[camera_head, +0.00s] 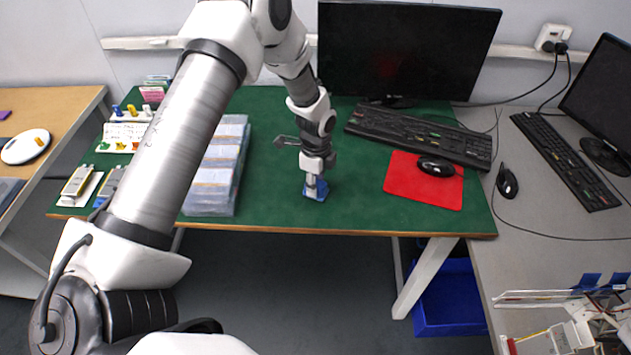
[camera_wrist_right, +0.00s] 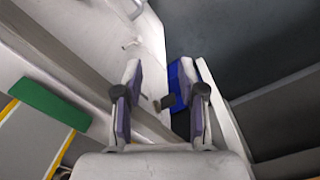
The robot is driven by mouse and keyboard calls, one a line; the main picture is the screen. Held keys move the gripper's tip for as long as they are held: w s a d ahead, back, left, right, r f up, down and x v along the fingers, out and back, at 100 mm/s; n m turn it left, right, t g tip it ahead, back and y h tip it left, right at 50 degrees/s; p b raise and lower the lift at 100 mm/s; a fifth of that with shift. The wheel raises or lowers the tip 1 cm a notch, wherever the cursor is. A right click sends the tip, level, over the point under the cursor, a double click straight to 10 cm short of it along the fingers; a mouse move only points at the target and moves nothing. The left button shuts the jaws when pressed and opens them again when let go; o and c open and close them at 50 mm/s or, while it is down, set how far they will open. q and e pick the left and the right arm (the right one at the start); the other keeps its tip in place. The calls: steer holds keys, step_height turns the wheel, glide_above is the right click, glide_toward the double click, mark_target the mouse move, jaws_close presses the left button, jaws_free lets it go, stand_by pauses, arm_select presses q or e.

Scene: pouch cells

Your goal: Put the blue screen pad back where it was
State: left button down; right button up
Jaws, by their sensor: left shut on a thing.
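The blue screen pad (camera_head: 322,193) is a small blue piece at the front middle of the green-topped table (camera_head: 280,215). My left gripper (camera_head: 315,184) points down and is shut on the pad, covering part of it. I cannot tell whether the pad touches the table top or is just above it. My right gripper (camera_wrist_right: 163,105) shows in the right wrist view, open with nothing between its fingers. It is away from the pad, which is not seen in that view.
A stack of clear trays (camera_head: 212,200) stands left of the pad. A red mouse mat (camera_head: 400,190) with a black mouse (camera_head: 436,167) lies to the right. A keyboard (camera_head: 420,135) and monitor (camera_head: 400,50) stand behind. The green surface around the pad is clear.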

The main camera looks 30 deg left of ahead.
arm_select(q)
steer(key=c, duration=0.8)
jaws_free()
steer(key=shift+f, duration=0.1)
steer(key=shift+r, duration=0.3)
step_height(320, 180, up, 12)
steer(key=shift+f+b, duration=0.15)
steer(key=shift+b, duration=0.65)
